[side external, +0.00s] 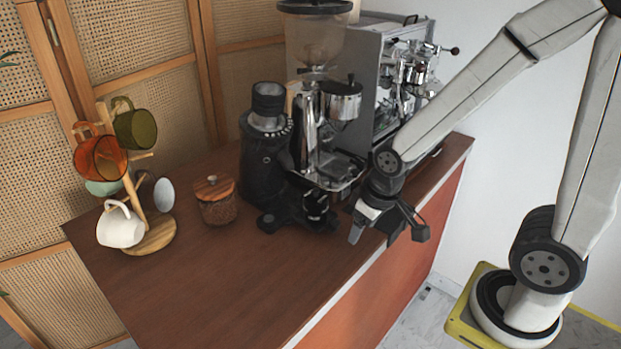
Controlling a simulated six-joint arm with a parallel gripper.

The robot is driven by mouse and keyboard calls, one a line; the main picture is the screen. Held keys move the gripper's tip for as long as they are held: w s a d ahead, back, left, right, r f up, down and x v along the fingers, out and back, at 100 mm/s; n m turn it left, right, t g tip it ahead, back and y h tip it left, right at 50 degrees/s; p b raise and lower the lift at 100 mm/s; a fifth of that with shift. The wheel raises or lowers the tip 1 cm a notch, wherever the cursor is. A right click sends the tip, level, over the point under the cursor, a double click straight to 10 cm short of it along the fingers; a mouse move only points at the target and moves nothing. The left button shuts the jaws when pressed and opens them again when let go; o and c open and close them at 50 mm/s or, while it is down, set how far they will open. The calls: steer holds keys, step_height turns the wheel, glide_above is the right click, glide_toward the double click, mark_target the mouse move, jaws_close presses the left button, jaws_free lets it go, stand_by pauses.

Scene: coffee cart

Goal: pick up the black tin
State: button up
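I cannot make out a black tin for certain in the side external view. My gripper (388,229) points down over the right edge of the brown counter (225,285), in front of the coffee machines. Its fingers are spread apart, and I see nothing clearly held between them. A small jar (217,208) with brown contents and a wooden lid stands on the counter, well to the left of my gripper. My wrist and forearm hide part of the counter's right end.
A black grinder (262,165), a taller grinder with a clear hopper (318,42) and a metal espresso machine (362,75) fill the back. A wooden mug tree (150,238) with several mugs stands at left. The front counter is clear.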

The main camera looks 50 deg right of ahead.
steer(key=shift+o, duration=1.4)
steer(key=shift+w, duration=0.1)
steer(key=m+y, duration=0.3)
steer(key=m, duration=2.1)
glide_toward(318, 195)
steer(key=x, duration=0.2)
steer(key=s+x, duration=0.1)
steer(key=x, duration=0.1)
steer(key=shift+f, duration=0.35)
steer(key=shift+w+d+m+y, duration=0.35)
steer(key=shift+w+m, duration=0.15)
steer(key=shift+m, duration=0.5)
